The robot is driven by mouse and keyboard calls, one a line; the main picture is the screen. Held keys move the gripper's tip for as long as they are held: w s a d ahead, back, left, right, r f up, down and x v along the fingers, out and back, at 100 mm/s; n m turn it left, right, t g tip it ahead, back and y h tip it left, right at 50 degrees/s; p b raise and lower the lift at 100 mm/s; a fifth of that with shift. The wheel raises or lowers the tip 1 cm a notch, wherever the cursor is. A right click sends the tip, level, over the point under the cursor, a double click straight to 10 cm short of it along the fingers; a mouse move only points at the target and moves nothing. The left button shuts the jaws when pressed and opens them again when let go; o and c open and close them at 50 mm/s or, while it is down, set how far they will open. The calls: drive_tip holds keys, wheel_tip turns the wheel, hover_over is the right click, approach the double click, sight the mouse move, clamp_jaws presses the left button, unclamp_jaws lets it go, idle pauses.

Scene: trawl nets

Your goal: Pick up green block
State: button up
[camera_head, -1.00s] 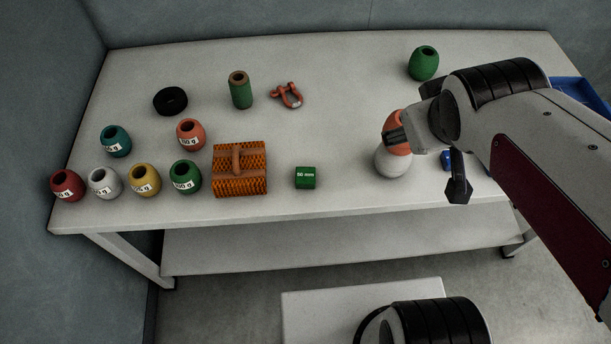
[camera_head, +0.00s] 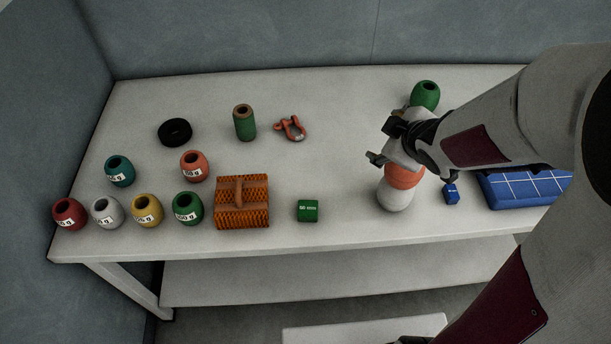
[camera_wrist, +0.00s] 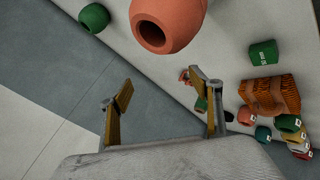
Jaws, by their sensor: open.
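The green block (camera_head: 307,211) is a small block with white lettering, reading about 50 mm. It lies on the table near the front edge, right of an orange brush-like block. In the wrist view the green block (camera_wrist: 263,54) shows at the upper right, outside the space between the fingers. My gripper (camera_head: 384,142) is open and empty. It is above the table, up and to the right of the block and well apart from it. In the wrist view the two fingers of my gripper (camera_wrist: 160,82) are spread with nothing between them.
An orange float (camera_head: 404,175) and a white float (camera_head: 394,195) stand close below my gripper. A green float (camera_head: 425,95) is behind it. The orange brush-like block (camera_head: 242,204) is left of the green block. A blue block (camera_head: 451,194) and blue tray (camera_head: 488,194) lie right.

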drive_tip(key=w+a+f+n+y, duration=0.1)
drive_tip(key=a+f+n+y, duration=0.25)
drive_tip(key=a+f, duration=0.2)
drive_tip(key=n+g+y, duration=0.2)
drive_tip(key=g+y, duration=0.1)
drive_tip(key=y, duration=0.4)
hover_over(314, 210)
drive_tip(key=d, duration=0.3)
wheel_tip(314, 210, down, 8)
drive_tip(key=shift+d+f, duration=0.1)
drive_tip(key=shift+f, duration=0.05)
drive_tip(key=s+d+f+m, duration=0.1)
drive_tip(key=s+d+f+m+y, duration=0.1)
drive_tip(key=m, duration=0.1)
drive_tip(key=shift+s+d+f, duration=0.15)
drive_tip(key=shift+s+f, duration=0.25)
drive_tip(key=shift+s+d+f+m+t, duration=0.35)
drive_tip(key=shift+d+f+m, duration=0.1)
drive_tip(key=shift+m, duration=0.3)
drive_tip(key=shift+a, duration=0.15)
drive_tip(key=shift+x, duration=1.2)
drive_tip(key=shift+r+x, duration=0.2)
drive_tip(key=shift+x, duration=2.4)
